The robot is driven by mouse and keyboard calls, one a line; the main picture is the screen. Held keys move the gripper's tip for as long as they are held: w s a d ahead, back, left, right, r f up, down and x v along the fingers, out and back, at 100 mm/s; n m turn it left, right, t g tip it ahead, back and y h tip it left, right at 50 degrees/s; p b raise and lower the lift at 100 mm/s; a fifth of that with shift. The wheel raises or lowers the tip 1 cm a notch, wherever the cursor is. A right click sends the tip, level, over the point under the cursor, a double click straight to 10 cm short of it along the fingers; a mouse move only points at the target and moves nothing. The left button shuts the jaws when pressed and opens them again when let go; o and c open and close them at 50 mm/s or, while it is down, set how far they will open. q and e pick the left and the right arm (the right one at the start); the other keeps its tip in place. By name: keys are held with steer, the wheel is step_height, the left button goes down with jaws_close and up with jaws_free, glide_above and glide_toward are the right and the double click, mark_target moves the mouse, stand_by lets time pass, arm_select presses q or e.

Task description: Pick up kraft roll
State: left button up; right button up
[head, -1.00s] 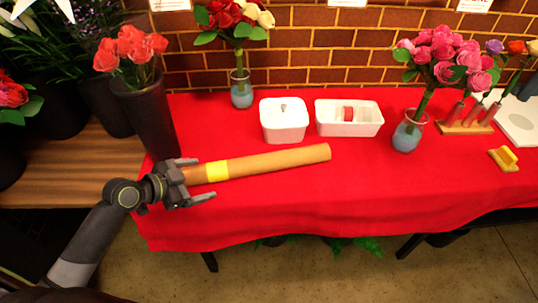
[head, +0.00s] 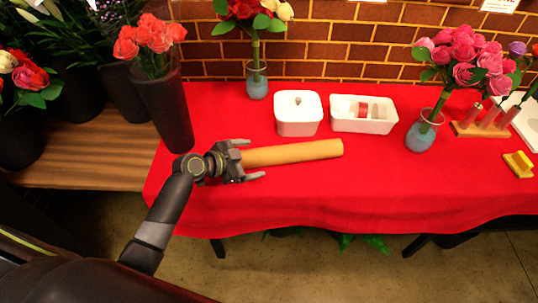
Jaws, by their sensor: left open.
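The kraft roll (head: 300,152) is a long tan tube lying on the red-covered table (head: 330,195), pointing right and slightly away. My left gripper (head: 258,159) is at the roll's left end, open, with one finger on the far side and one on the near side of the tube. The roll's left end and its yellow band are hidden behind or inside the gripper. I cannot tell whether the fingers touch the roll. My right gripper is not in the head view.
Behind the roll stand a white lidded box (head: 298,115) and a white tray (head: 362,122) holding a red spool. A dark flower bucket (head: 165,115) is close to my left arm. A pink bouquet vase (head: 421,135) stands to the right. The cloth in front is clear.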

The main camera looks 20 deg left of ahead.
mark_target(260, 157)
arm_select(q)
steer(key=shift+w+d+f, duration=0.1)
steer(key=shift+w+d, duration=0.2)
steer(key=shift+w, duration=0.05)
steer(key=shift+p+x, duration=0.65)
steer(key=shift+x, duration=1.55)
